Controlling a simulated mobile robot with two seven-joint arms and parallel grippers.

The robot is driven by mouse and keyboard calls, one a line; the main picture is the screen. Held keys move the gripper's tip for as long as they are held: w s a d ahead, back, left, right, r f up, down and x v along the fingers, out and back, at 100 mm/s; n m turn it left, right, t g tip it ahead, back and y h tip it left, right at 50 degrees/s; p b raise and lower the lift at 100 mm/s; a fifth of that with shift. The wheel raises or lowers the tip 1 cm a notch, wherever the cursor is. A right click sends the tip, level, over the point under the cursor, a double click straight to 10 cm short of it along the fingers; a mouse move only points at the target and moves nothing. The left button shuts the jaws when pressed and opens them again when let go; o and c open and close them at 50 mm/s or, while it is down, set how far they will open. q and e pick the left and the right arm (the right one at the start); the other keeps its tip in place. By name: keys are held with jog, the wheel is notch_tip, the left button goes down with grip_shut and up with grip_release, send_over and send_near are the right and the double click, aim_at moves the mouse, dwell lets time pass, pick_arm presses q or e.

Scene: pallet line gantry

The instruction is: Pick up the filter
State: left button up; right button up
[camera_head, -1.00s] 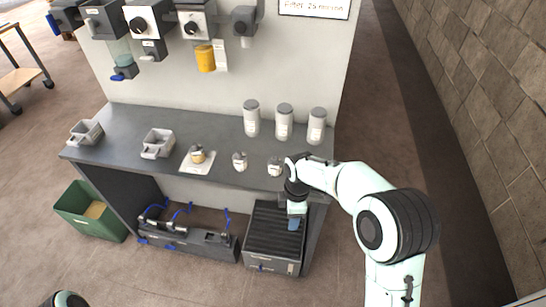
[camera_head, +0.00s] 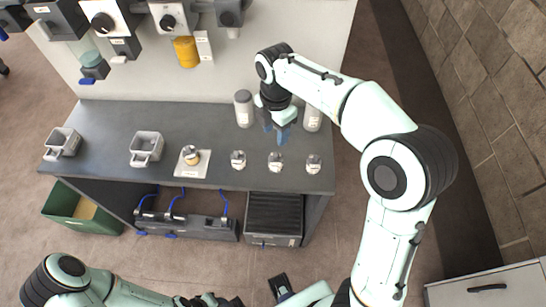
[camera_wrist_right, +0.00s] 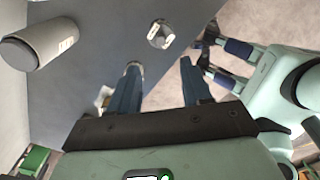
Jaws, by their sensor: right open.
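No item is readably marked as the filter. Tall grey-capped white canisters stand at the back of the bench: one at left (camera_head: 243,108), another at right (camera_head: 313,118). The place between them is covered by my right gripper (camera_head: 277,132), which is open and empty. Small silver-topped pieces (camera_head: 238,160) sit along the front edge. My left gripper (camera_wrist_right: 222,60) shows there at right, fingers apart and empty.
The grey bench (camera_head: 110,125) also holds two grey trays (camera_head: 146,149) and a white mat (camera_head: 184,170) with one small piece on it. A panel with dispensers and a yellow cylinder (camera_head: 186,52) stands behind. A green bin (camera_head: 85,212) and a black ribbed unit (camera_head: 273,215) are below.

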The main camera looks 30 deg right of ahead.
aim_at(276, 155)
notch_tip(276, 155, down, 11)
jog(key=shift+r+b, duration=0.2)
jog(key=shift+b, duration=0.4)
grip_shut()
